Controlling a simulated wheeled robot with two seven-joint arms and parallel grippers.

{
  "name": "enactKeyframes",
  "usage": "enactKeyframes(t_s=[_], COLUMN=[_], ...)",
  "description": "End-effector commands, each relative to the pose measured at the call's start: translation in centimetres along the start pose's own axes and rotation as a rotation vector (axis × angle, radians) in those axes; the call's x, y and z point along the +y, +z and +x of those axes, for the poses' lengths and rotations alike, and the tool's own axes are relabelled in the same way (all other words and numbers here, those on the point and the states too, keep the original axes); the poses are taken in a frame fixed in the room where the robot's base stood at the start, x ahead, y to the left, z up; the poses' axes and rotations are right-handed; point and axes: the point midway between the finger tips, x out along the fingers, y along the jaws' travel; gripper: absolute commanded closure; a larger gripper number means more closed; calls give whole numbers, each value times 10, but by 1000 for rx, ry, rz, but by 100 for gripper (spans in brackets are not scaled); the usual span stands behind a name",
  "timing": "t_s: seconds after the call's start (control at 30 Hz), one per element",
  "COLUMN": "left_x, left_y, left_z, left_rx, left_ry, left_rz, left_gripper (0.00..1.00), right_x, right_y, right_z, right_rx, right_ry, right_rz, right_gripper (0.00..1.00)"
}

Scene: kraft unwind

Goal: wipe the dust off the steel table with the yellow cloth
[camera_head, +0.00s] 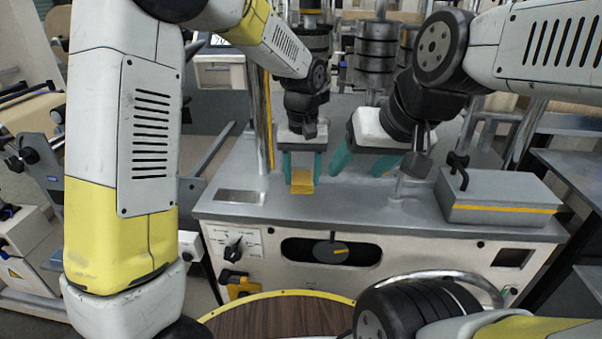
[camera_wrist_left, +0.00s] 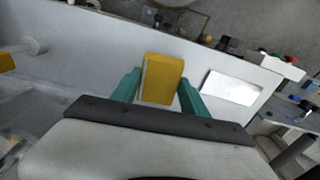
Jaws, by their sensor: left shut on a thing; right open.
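The yellow cloth (camera_head: 302,181) is a small folded block between the green fingers of my left gripper (camera_head: 302,170). The gripper is shut on it, low at the steel table (camera_head: 350,207), on the left part of its top. In the left wrist view the cloth (camera_wrist_left: 161,79) stands out between the fingertips (camera_wrist_left: 160,90). I cannot tell whether it touches the table. My right gripper (camera_head: 364,166) is open and empty above the middle of the table, its green fingers apart and tilted. I cannot make out distinct dust on the grey top.
A grey box (camera_head: 497,190) with a yellow stripe and black handle stands on the table's right end. A chrome post (camera_head: 262,115) rises at the left. A pale plate (camera_head: 241,197) lies at the front left; it also shows in the wrist view (camera_wrist_left: 230,87). Bare top lies between grippers and front edge.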

Motion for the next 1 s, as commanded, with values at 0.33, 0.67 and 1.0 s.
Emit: enactKeyframes(t_s=[0.33, 0.67, 1.0], left_x=[-7, -7, -12], left_y=[2, 2, 38], left_z=[-21, -20, -16], left_rx=[0, 0, -3], left_ry=[0, 0, 5], left_rz=[-1, -1, 13], left_gripper=[86, 86, 86], right_x=[0, 0, 0], right_y=[0, 0, 0], right_z=[0, 0, 0], right_rx=[0, 0, 0], right_ry=[0, 0, 0], right_rz=[0, 0, 0], right_gripper=[36, 36, 36])
